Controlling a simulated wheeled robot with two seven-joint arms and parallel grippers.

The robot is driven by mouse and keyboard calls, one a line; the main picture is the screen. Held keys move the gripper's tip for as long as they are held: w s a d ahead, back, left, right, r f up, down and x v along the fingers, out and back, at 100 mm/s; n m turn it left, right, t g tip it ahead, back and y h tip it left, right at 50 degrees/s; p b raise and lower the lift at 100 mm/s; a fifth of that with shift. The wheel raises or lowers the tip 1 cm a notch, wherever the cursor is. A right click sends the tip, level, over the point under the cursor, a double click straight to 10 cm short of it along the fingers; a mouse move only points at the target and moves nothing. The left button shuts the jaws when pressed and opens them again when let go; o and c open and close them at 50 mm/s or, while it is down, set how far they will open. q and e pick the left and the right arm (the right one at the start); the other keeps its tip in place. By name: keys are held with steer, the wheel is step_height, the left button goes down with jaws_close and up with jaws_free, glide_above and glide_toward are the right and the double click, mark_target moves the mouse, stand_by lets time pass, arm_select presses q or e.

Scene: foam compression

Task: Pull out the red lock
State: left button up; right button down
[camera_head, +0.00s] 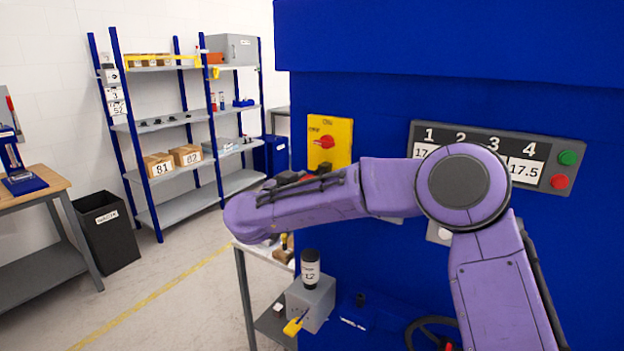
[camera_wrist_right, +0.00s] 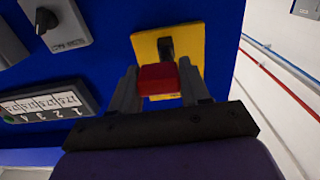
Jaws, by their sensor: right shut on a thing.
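The yellow switch plate (camera_head: 341,148) is on the blue machine front, with a red part (camera_head: 326,141) near its middle. It also shows in the right wrist view (camera_wrist_right: 193,43), with a black knob (camera_wrist_right: 166,46) on it. My right gripper (camera_wrist_right: 158,85) is shut on the red lock (camera_wrist_right: 158,79), a small red block between its grey fingers in front of the plate. I cannot tell whether the lock still touches the plate. In the head view my purple right arm mostly hides this gripper. My left gripper is not in view.
A numbered panel (camera_head: 568,182) with green and red buttons is on the machine to the right. A grey box (camera_head: 318,296) with a black-capped bottle (camera_head: 310,268) stands below my arm. Shelves (camera_head: 190,209), a black bin (camera_head: 105,233) and a workbench (camera_head: 40,187) stand at the left; the floor between is clear.

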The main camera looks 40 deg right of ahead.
steer(key=shift+p+v, duration=0.65)
steer(key=shift+v, duration=1.85)
